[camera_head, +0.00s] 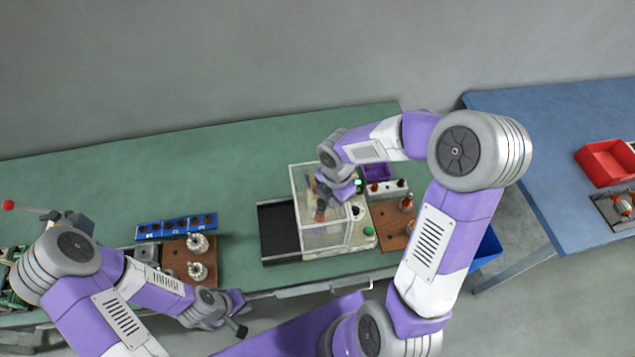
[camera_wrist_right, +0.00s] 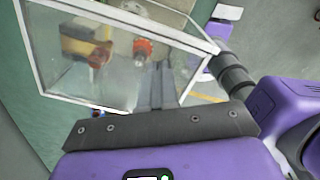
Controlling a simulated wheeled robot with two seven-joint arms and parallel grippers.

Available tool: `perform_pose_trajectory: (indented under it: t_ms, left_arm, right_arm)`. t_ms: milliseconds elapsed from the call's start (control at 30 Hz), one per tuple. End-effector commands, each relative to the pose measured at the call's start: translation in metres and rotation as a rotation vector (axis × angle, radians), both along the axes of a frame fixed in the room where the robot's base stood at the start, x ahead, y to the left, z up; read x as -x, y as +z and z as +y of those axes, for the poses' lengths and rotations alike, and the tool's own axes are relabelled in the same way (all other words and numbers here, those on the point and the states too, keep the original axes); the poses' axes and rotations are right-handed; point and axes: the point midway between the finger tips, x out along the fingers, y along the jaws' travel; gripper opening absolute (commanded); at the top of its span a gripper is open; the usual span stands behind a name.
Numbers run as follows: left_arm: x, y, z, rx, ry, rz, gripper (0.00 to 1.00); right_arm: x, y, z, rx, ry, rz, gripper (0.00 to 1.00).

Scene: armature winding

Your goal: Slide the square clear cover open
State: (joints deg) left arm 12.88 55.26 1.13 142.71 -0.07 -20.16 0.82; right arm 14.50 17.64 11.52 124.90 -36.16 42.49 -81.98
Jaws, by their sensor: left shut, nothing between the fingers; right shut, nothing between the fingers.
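The square clear cover (camera_head: 310,238) is a see-through box with white edges on the green table, standing over the winding machine (camera_head: 361,236). Its panel and white frame also fill the upper left of the right wrist view (camera_wrist_right: 60,99). My right gripper (camera_head: 343,190) is at the cover's right part, fingers shut and empty. In the right wrist view its grey fingers (camera_wrist_right: 160,84) overlap the clear panel; I cannot tell whether they touch it. My left gripper (camera_head: 239,324) is shut and empty at the table's front edge, left of the cover and apart from it.
A black tray-like base (camera_head: 277,231) lies left of the cover, empty. Further left are a blue rack (camera_head: 176,227) and a brown board (camera_head: 180,262) with armatures. Another brown board (camera_head: 391,228) and a purple bin (camera_head: 376,172) stand right of the cover. The table behind is clear.

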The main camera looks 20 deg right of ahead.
Motion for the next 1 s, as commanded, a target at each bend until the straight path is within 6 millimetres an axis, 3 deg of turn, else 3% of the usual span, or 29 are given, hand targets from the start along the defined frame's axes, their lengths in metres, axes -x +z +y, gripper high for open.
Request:
perform_pose_trajectory:
  t_ms: [167,1000]
  left_arm:
    - [0.0,-0.001,0.0,0.0,0.0,0.0,0.0]
    - [0.0,-0.015,0.0,0.0,0.0,0.0,0.0]
  right_arm:
    - [-0.001,-0.001,0.004,-0.001,0.003,0.0,0.0]
    - [-0.017,-0.001,0.07,-0.001,0.003,0.0,0.0]
